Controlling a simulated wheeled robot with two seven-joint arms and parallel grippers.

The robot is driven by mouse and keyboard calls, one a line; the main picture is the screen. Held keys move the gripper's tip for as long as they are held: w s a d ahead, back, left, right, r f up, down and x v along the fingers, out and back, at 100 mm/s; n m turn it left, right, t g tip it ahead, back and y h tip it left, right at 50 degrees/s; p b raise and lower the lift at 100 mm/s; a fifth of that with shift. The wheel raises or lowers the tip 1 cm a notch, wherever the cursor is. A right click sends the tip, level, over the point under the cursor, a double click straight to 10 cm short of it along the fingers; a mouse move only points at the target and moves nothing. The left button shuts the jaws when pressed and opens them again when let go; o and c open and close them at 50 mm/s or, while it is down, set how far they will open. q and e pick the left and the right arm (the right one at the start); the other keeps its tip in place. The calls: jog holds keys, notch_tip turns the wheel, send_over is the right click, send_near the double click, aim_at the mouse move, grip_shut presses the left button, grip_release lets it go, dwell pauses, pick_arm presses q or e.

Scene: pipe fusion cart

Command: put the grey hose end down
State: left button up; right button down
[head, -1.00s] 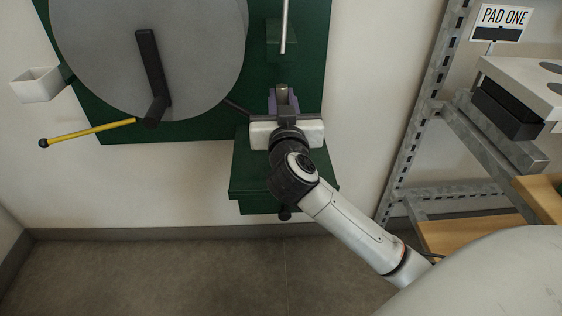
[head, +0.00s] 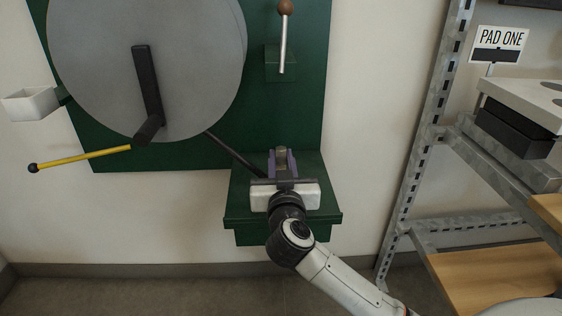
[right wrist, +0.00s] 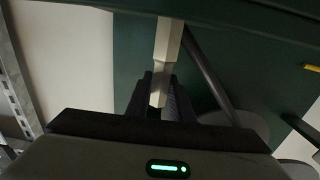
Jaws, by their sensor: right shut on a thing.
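My right gripper (head: 281,163) is over the green shelf (head: 240,207) at the foot of the green wall panel. It is shut on a short pale grey-beige piece, the grey hose end (head: 281,153), which stands up between its purple-sided fingers. In the right wrist view the hose end (right wrist: 167,45) is a pale faceted bar between the dark fingers (right wrist: 160,95). Whether its underside touches the shelf is hidden. My left gripper is not in view.
A large grey disc (head: 90,70) with a black handle (head: 147,85) is on the green panel (head: 300,110). A dark rod (head: 232,150) slopes from it towards the shelf. A yellow lever (head: 85,159) is at left. A metal rack (head: 425,130) stands right.

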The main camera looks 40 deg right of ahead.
jog(key=c, duration=1.6)
grip_release()
jog(key=shift+f, duration=0.1)
jog(key=shift+o, duration=0.2)
